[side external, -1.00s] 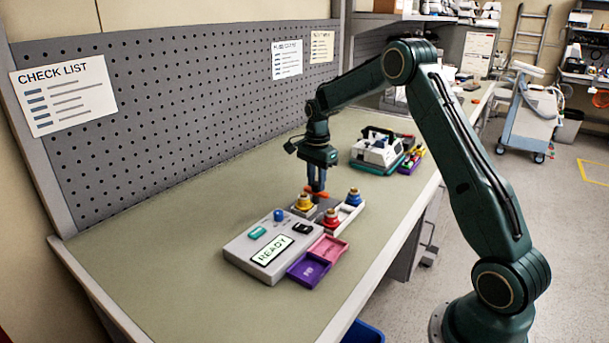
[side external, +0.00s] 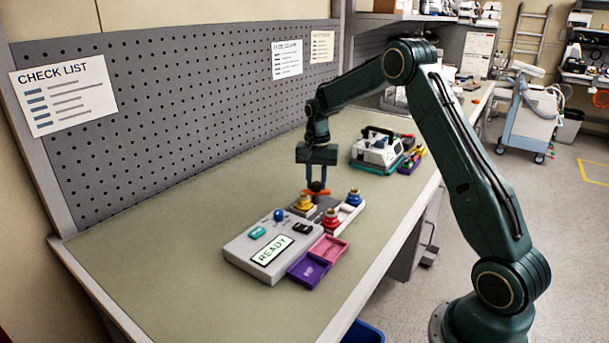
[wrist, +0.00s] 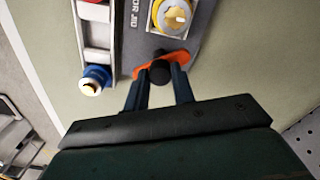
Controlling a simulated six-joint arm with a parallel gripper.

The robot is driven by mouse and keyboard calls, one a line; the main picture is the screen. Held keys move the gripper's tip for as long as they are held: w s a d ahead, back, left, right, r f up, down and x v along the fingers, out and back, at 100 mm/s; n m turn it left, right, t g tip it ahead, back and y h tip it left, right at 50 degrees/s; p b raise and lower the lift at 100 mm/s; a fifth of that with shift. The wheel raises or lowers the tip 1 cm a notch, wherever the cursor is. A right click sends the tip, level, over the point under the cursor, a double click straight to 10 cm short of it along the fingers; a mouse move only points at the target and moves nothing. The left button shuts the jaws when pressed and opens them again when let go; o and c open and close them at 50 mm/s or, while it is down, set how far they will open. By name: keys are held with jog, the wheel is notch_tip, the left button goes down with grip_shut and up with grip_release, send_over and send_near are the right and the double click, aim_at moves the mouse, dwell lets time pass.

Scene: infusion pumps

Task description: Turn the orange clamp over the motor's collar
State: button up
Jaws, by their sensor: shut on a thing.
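The orange clamp (side external: 317,191) is at the far end of the pump assembly, with a dark round knob (wrist: 160,72) at its middle. My gripper (side external: 317,186) points down from above and is shut on the orange clamp, its fingers on either side of the knob; the wrist view shows the clamp (wrist: 179,57) at the fingertips. A yellow-and-white round part (wrist: 174,17) sits close beside the clamp; it also shows in the side view (side external: 304,203). Which part is the motor's collar I cannot tell.
A grey pump box (side external: 272,246) reading READY stands in front, with purple (side external: 310,270) and pink (side external: 329,248) trays beside it. Red (side external: 331,218) and blue-topped (side external: 354,197) parts stand in a white rack. A white-and-green device (side external: 377,152) is behind. The bench at left is clear.

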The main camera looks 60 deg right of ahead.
aim_at(316, 183)
jog(key=n, duration=0.5)
jog(key=shift+n, duration=0.3)
jog(key=n, duration=0.4)
jog(key=shift+n, duration=0.4)
jog(key=o, duration=1)
jog(key=shift+r, duration=0.1)
notch_tip(316, 183, up, 14)
